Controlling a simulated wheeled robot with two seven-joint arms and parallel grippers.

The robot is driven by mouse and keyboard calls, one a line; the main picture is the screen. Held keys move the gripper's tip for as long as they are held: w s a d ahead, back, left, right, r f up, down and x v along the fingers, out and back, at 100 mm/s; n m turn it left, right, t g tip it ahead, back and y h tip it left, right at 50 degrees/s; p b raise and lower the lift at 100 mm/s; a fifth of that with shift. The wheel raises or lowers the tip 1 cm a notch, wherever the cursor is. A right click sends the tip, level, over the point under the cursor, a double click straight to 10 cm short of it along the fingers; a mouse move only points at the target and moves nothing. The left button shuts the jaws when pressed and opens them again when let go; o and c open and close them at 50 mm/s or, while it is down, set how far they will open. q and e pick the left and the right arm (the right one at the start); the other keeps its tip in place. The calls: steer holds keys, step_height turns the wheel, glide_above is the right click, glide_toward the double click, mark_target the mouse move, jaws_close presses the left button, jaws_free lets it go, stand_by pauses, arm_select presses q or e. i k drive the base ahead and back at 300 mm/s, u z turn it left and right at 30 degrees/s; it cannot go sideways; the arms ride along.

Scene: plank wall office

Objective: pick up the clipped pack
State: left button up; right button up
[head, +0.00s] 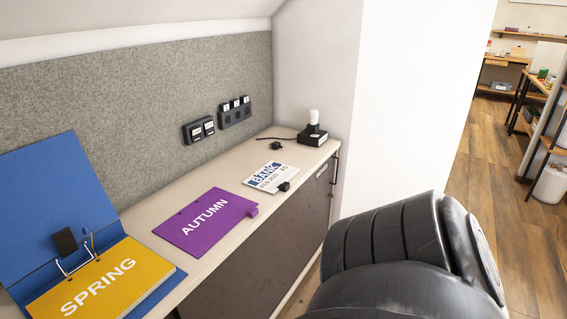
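A white pack marked BANK (270,176) lies flat on the narrow light worktop, with a small black clip (284,186) at its near right corner. A purple sheet or pack marked AUTUMN (203,218) lies nearer, with a purple block or clip (252,211) at its right edge. An open blue binder (50,205) at the left holds a yellow pack marked SPRING (105,284). Neither gripper shows. A large black link of my own arm fills the lower right.
A black base with a white bulb-like top (313,133) stands at the worktop's far end, beside a small black corded item (276,144). Dark switch panels (235,113) are on the grey felt panel behind. A white wall or pillar (405,100) rises past the far end.

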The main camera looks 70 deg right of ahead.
mark_target(275, 176)
steer(key=z, duration=0.7)
steer(key=i, duration=0.1)
steer(key=z, duration=2.65)
